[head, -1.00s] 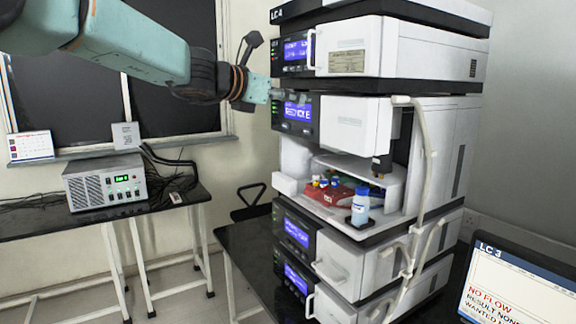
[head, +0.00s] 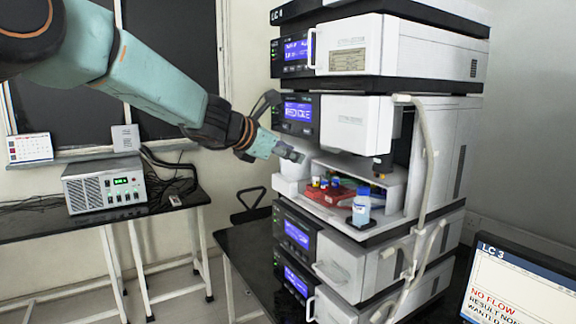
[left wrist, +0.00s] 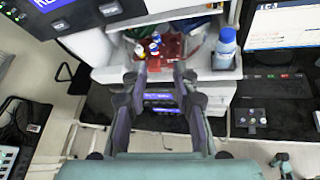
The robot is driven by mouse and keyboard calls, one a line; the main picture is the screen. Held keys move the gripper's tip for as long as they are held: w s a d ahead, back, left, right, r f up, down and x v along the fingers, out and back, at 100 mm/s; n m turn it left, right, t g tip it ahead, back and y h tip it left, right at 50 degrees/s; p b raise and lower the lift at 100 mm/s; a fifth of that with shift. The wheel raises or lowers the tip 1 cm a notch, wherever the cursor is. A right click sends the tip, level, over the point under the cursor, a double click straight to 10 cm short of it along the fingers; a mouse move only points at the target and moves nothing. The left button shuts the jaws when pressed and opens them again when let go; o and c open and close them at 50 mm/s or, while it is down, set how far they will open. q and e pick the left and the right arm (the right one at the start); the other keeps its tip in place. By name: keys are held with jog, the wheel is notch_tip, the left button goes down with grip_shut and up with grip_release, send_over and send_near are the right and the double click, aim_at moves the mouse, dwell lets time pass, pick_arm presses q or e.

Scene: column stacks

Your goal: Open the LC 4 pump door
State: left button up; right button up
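The LC 4 stack (head: 345,92) stands at the centre of the head view, its name on the top edge. Its lower modules have closed white fronts with pale handles: an upper one (head: 345,262) and a bottom one (head: 330,306). I cannot tell from the labels which is the pump. My left gripper (head: 296,155) is in front of the stack, near the open middle compartment and above the lower fronts. In the left wrist view its two fingers (left wrist: 161,72) stand apart with nothing between them. My right gripper is not in view.
The open compartment holds a red tray (head: 335,193) with small vials and a blue-capped bottle (head: 361,206). Pale tubing (head: 428,170) hangs down the stack's right front. An LC 3 screen (head: 518,288) stands at lower right. A grey box (head: 105,185) sits on the left bench.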

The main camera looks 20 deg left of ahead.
pick_arm(q)
notch_tip(320, 180, down, 2)
jog(key=shift+s+d+f+g, duration=0.1)
jog(key=shift+f+g, duration=0.15)
jog(key=shift+g, duration=0.05)
jog(key=shift+c, duration=0.3)
